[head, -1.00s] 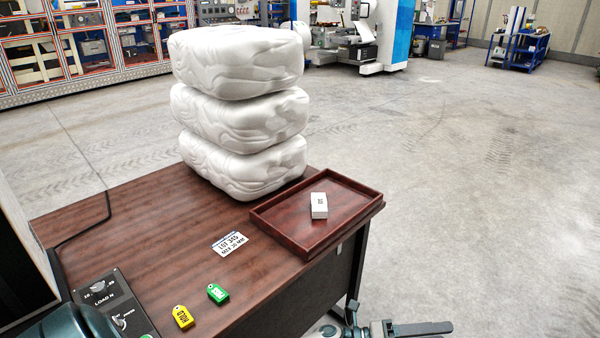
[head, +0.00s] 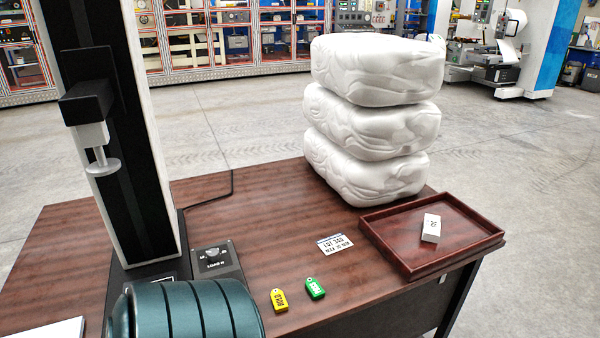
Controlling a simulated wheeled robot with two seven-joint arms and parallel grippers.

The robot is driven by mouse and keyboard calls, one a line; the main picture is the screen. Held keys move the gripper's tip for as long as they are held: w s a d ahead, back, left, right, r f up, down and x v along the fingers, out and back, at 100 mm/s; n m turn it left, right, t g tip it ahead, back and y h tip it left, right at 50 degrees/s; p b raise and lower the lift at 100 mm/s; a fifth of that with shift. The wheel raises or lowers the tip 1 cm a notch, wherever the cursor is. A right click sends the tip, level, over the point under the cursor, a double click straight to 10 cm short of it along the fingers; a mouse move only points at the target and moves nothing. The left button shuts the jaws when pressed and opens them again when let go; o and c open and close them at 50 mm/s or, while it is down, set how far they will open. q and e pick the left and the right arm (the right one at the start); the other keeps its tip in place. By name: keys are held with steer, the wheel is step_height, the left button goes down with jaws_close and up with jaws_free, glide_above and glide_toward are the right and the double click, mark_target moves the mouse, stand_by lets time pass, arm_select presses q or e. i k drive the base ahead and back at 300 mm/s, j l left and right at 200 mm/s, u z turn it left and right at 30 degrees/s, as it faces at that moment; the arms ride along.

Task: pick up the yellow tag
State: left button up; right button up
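The yellow tag (head: 279,300) lies flat on the brown table (head: 270,222) near its front edge, with dark lettering on it. A green tag (head: 315,289) lies just to its right, apart from it. Neither of my grippers shows in the head view now.
A tester column (head: 112,120) with a control box (head: 217,262) stands at left. A white printed label (head: 334,244) lies mid-table. A red-brown tray (head: 389,262) holding a white box (head: 431,228) is at right. Stacked white bundles (head: 370,130) stand behind.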

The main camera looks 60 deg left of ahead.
mark_target(279, 301)
steer(key=i+j, duration=0.15)
steer(key=i, duration=0.3)
steer(key=u, duration=2.35)
steer(key=i, duration=0.5)
